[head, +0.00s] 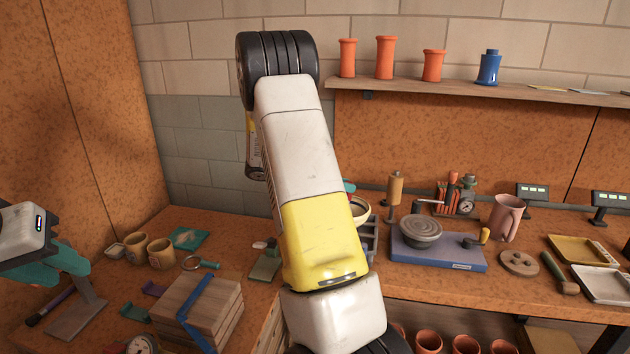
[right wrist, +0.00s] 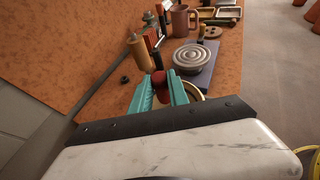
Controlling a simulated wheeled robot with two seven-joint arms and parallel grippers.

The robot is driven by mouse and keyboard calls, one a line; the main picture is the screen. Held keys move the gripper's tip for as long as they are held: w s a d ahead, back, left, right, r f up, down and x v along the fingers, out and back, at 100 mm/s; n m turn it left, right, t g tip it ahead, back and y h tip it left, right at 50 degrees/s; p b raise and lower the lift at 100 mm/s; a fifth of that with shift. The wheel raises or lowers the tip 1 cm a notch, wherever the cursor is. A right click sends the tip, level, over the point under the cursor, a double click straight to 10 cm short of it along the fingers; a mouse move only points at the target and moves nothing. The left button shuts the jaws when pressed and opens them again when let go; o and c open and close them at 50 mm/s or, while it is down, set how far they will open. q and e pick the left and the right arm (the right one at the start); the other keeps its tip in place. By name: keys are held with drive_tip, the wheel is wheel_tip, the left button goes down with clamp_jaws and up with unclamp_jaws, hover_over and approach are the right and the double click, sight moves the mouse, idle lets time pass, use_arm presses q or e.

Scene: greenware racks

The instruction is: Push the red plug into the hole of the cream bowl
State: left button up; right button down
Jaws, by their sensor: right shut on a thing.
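The red plug (right wrist: 159,79) is held between the teal fingers of my right gripper (right wrist: 161,93) in the right wrist view. The cream bowl (right wrist: 199,89) lies just beyond and right of the fingers, mostly hidden by them and the wrist. In the head view part of the cream bowl (head: 360,208) shows beside my right arm, which hides the plug and nearly all of that gripper. The bowl's hole is not visible, and I cannot tell whether the plug touches the bowl. My left gripper (head: 78,266) is over the left bench; its finger gap is unclear.
A blue board with a grey turntable (head: 422,230) stands right of the bowl. A tan cylinder on a stand (head: 395,188) is behind it. Stacked boards with a blue strap (head: 200,305), two tan cups and small tools occupy the left bench. A shelf (head: 470,90) holds vases.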

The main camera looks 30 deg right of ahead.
drive_tip(key=shift+f, duration=2.2)
drive_tip(key=shift+f, duration=0.2)
drive_tip(key=shift+f, duration=0.35)
drive_tip(key=shift+f, duration=0.65)
idle(0.3)
idle(0.5)
drive_tip(key=c, duration=1.2)
unclamp_jaws()
